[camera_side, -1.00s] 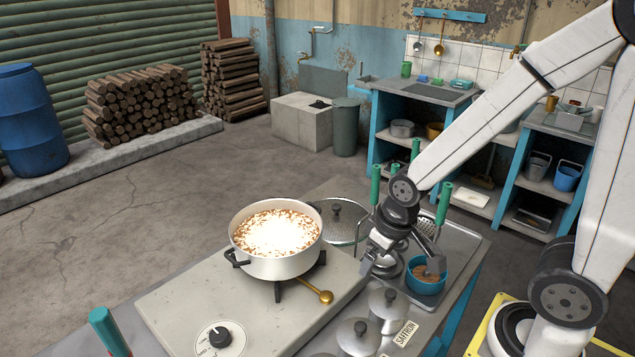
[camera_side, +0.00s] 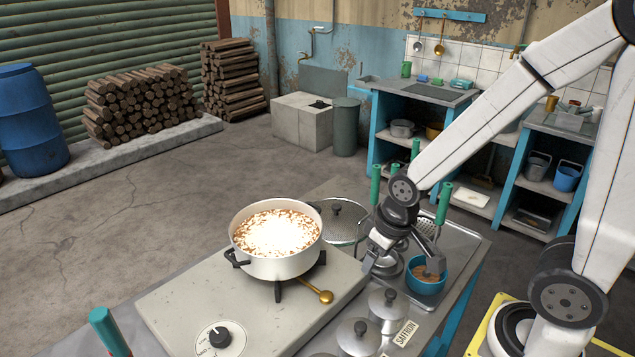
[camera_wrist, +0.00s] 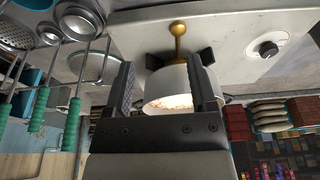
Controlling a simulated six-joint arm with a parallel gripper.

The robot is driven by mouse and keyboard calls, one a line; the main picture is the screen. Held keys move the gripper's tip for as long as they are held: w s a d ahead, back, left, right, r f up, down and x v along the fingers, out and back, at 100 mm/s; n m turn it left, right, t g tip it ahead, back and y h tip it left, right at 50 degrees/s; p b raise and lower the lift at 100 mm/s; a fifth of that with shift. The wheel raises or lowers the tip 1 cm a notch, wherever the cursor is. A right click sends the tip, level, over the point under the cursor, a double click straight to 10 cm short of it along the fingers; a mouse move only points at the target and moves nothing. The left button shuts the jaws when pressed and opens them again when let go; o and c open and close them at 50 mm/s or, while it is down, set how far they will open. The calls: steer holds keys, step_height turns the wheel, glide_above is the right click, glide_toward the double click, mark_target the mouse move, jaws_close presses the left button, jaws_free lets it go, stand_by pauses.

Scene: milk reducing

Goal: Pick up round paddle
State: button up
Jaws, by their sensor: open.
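Several long green-handled tools hang or stand near my gripper (camera_side: 402,262); one handle (camera_side: 443,204) is to its right and another (camera_side: 375,186) is to its upper left. In the wrist view the green handles (camera_wrist: 72,124) are at the left, outside my fingers. A round perforated head (camera_wrist: 15,30) shows at the upper left there. I cannot tell which tool is the round paddle. My gripper is open and empty, above the counter to the right of the pot. Its fingers (camera_wrist: 162,75) also show in the wrist view, apart, with the pot beyond them.
A white pot (camera_side: 280,262) with bubbling contents stands on the stove (camera_side: 190,300). A glass lid (camera_side: 338,228), lidded containers (camera_side: 388,305) and a blue bowl (camera_side: 424,288) crowd the area around my gripper.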

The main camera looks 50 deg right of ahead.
steer(key=n+g+h, duration=0.6)
steer(key=n+h, duration=0.6)
steer(key=n, duration=0.3)
glide_toward(441, 209)
steer(key=s+d+f, duration=0.2)
steer(key=d+f, duration=0.1)
steer(key=f, duration=0.1)
steer(key=shift+w+d+r+n+t+h, duration=0.3)
steer(key=shift+d+r+n+t+h, duration=0.1)
steer(key=shift+d+r+h, duration=0.25)
steer(key=shift+a, duration=0.1)
steer(key=shift+f, duration=0.1)
steer(key=shift+x, duration=1.35)
